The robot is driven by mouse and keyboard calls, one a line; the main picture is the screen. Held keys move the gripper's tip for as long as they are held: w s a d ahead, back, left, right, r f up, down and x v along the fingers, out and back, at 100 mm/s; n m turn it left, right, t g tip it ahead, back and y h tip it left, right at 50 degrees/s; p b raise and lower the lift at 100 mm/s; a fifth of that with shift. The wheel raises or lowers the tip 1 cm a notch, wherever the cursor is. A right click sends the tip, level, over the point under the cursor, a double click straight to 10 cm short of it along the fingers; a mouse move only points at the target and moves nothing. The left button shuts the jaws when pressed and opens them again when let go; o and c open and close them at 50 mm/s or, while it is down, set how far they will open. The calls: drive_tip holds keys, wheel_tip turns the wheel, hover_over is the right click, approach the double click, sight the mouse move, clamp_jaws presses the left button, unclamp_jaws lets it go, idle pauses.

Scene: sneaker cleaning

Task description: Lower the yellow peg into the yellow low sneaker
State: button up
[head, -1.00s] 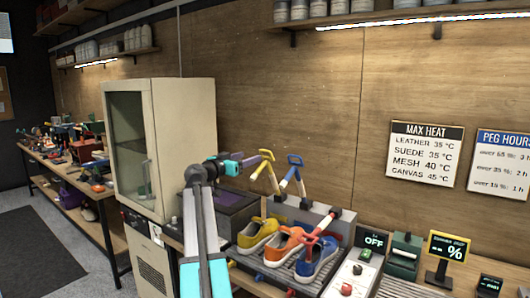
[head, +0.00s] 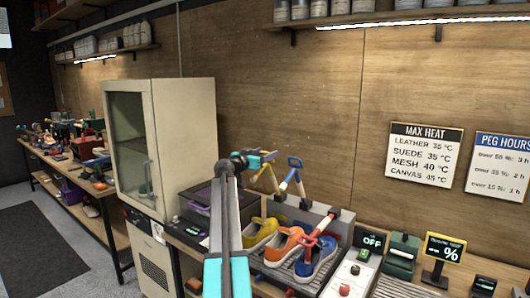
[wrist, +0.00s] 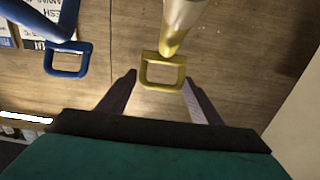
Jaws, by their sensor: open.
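The yellow peg (wrist: 180,28) has a looped handle, which shows in the wrist view between my open fingertips; I cannot tell whether they touch it. My gripper (wrist: 159,82) is open. In the head view my gripper (head: 270,156) is at the top of the yellow peg (head: 274,180) and covers most of its handle. The peg stands tilted in the grey rack behind the sneakers. The yellow low sneaker (head: 262,236) is below it, at the left end of the sneaker row. Its opening is partly hidden.
A blue-handled peg (head: 294,164) stands just right of the yellow one; its blue handle (wrist: 68,60) shows in the wrist view. An orange sneaker (head: 285,243) and a blue sneaker (head: 316,264) fill the row, with a red peg (head: 320,224) there. A cabinet (head: 178,140) stands left.

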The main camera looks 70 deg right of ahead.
drive_tip(key=shift+s+d, duration=0.1)
drive_tip(key=shift+d, duration=0.1)
drive_tip(key=c, duration=1.2)
drive_tip(key=shift+c, duration=0.2)
